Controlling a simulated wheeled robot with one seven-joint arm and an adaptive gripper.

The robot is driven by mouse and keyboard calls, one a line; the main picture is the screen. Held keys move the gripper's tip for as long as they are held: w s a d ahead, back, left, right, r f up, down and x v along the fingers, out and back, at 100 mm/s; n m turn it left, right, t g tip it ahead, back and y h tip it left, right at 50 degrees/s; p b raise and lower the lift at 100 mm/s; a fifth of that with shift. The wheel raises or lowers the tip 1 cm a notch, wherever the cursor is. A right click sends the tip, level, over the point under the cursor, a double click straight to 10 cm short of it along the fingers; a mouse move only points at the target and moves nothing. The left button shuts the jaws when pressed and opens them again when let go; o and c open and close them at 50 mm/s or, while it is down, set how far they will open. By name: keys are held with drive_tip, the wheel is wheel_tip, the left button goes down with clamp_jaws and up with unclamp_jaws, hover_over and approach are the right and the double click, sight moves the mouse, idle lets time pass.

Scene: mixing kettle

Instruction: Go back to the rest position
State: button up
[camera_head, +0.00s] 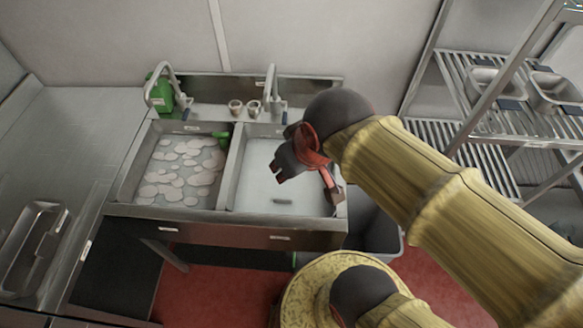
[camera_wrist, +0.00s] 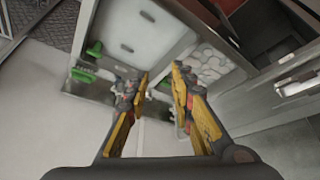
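My gripper (camera_head: 290,162) hangs over the right basin of the double sink in the head view, at the end of my raised arm. In the wrist view its two yellow-and-black fingers (camera_wrist: 156,80) stand apart with nothing between them. The gripper is open and empty. It appears clear of the sink's surfaces, though the exact height is hard to judge. My forearm hides part of the sink's right side and the floor behind it.
The left basin (camera_head: 180,172) holds foamy water; the right basin (camera_head: 270,185) has clearer water. Two curved taps and a green bottle (camera_head: 161,94) stand behind them. A metal rack (camera_head: 470,95) with pans is at right, near my arm. A grey bin (camera_head: 372,222) stands beside the sink.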

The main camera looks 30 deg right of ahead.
drive_tip(key=shift+s+a+r+m, duration=0.1)
drive_tip(key=shift+s+r+m, duration=0.25)
drive_tip(key=shift+s, duration=0.45)
drive_tip(key=shift+f, duration=0.1)
wheel_tip(320, 180, down, 4)
drive_tip(key=b, duration=0.4)
drive_tip(key=shift+f, duration=0.1)
